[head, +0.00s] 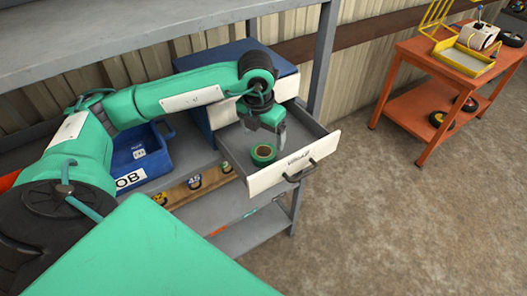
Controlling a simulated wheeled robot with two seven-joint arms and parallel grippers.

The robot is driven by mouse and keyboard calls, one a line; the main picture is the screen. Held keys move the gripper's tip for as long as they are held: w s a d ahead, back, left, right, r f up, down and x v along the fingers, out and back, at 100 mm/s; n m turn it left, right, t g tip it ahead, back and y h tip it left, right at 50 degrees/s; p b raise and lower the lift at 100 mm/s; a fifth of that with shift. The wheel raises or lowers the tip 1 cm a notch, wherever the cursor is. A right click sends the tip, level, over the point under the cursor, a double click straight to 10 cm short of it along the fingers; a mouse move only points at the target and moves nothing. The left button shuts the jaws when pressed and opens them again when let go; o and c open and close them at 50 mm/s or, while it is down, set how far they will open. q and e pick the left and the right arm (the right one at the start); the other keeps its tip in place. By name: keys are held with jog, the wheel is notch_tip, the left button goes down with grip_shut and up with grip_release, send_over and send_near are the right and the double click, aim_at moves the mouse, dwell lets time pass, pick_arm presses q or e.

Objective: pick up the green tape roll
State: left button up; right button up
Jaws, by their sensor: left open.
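The green tape roll (263,154) lies in an open drawer (311,159) with a white front and a dark handle. My left gripper (271,140) is over the drawer, pointing down, just above and beside the roll. It is open, and the roll appears to lie apart from the fingers, though the exact gap is hard to tell. My right gripper is not in view.
The drawer belongs to a blue cabinet (202,108) on a grey shelf rack (249,237). A blue bin (142,169) stands to its left. The rack's upright (322,62) is close behind the drawer. An orange cart (424,54) stands at the far right, with bare floor between.

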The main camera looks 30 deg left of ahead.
aim_at(263, 149)
pick_arm(q)
jog(key=shift+s+d+f+p, duration=0.1)
jog(key=shift+s+f+p, duration=0.1)
jog(key=shift+f+p, duration=0.35)
notch_tip(263, 149, down, 3)
jog(key=shift+f+p, duration=0.15)
jog(key=shift+p, duration=0.7)
jog(key=shift+f, duration=0.45)
jog(key=shift+d, duration=0.1)
jog(key=shift+c, duration=0.3)
jog(key=c, duration=1)
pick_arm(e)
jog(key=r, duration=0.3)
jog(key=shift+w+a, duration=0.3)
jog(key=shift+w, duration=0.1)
